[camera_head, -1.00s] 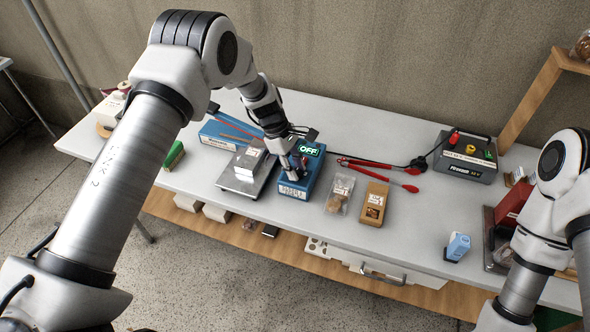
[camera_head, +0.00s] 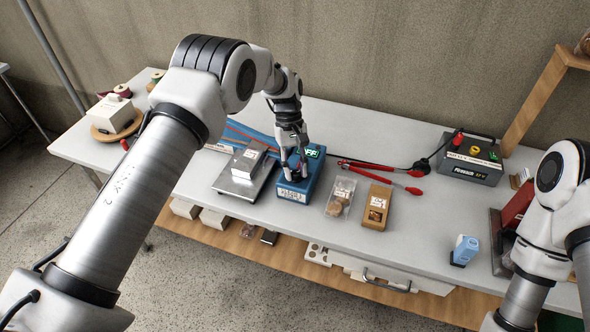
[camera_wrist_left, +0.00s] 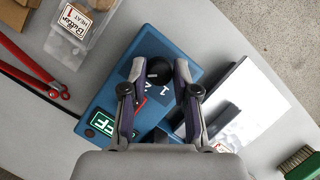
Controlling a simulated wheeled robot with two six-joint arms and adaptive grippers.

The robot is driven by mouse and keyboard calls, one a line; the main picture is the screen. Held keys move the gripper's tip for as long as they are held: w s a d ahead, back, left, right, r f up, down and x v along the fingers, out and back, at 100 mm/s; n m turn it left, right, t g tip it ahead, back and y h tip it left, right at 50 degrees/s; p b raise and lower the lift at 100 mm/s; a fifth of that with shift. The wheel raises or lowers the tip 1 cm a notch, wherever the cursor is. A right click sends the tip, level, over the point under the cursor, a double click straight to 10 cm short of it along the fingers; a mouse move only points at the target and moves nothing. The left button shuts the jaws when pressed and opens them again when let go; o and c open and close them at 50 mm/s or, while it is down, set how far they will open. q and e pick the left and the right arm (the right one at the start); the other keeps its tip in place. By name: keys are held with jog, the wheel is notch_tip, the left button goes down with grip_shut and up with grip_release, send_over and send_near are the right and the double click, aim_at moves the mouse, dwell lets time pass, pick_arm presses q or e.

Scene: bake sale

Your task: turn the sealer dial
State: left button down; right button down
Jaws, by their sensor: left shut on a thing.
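The sealer (camera_head: 312,183) is a blue box with a white label on its front and a green-lit display (camera_head: 314,151) that reads OFF, partly covered by my gripper in the head view. The sealer also shows in the left wrist view (camera_wrist_left: 107,98). Its black round dial (camera_wrist_left: 158,70) lies between my left fingertips, with a mark "1" beside it. My left gripper (camera_head: 293,176) points down onto the sealer's top and is shut on the dial; it also shows in the wrist view (camera_wrist_left: 158,75). My right arm is at the right edge, its gripper out of view.
A scale (camera_head: 233,187) with a white box on it stands close left of the sealer. A clear bag (camera_head: 340,197) and a brown box (camera_head: 377,205) lie to its right, with red-handled tongs (camera_head: 365,172) behind. A grey device (camera_head: 471,158) stands back right.

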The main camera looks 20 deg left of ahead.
pick_arm(q)
jog(key=shift+s+f, duration=0.1)
dwell(0.5)
jog(key=c, duration=0.9)
grip_release()
jog(key=v, duration=1.2)
jog(key=shift+w, duration=0.2)
